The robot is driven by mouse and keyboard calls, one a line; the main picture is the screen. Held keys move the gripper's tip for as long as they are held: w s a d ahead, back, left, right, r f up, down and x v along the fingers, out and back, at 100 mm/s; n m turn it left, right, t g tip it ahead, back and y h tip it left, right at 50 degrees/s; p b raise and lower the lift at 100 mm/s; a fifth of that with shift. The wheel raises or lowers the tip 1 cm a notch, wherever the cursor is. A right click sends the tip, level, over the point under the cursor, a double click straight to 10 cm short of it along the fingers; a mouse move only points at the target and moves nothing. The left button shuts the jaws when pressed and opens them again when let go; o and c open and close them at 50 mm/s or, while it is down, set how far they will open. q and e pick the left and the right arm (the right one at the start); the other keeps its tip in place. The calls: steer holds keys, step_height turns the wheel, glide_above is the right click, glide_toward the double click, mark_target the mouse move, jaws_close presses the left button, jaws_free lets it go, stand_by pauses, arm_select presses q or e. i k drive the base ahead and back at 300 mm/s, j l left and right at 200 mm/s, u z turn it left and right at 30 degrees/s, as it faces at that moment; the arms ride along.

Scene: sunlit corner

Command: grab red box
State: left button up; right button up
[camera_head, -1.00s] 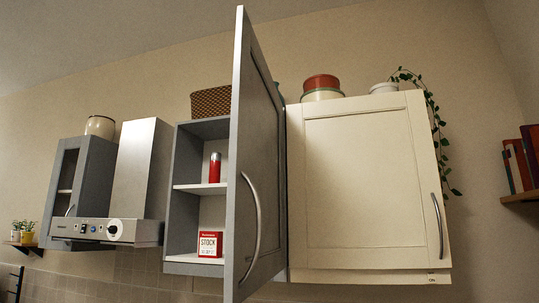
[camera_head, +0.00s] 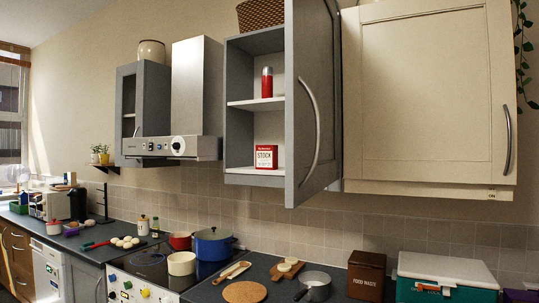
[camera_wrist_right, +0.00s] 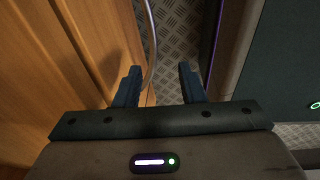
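A small red and white box (camera_head: 266,157) with the word "STOCK" on it stands on the bottom shelf of the open grey wall cabinet (camera_head: 240,105). A red can with a silver top (camera_head: 267,82) stands on the shelf above it. The cabinet's grey door (camera_head: 313,100) is swung open to the right of the box. My right gripper (camera_wrist_right: 158,83) shows in the right wrist view. Its two dark fingers are apart with nothing between them, and it points down past wooden panelling toward a patterned metal surface. My left gripper is in neither current view.
Below the cabinet runs a counter with a hob, a blue pot (camera_head: 213,245), a cream pot (camera_head: 181,263), a grey saucepan (camera_head: 314,284), a brown food waste bin (camera_head: 366,275) and a teal and white box (camera_head: 446,277). A closed cream cabinet (camera_head: 425,95) hangs right of the open door.

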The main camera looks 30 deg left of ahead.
mark_target(266, 156)
steer(key=i+j, duration=0.15)
steer(key=j, duration=0.2)
steer(key=i+j+z, duration=0.1)
steer(key=j, duration=0.3)
steer(key=i+j, duration=0.1)
steer(key=j, duration=0.25)
steer(key=i+j+z, duration=0.1)
steer(key=j, duration=0.25)
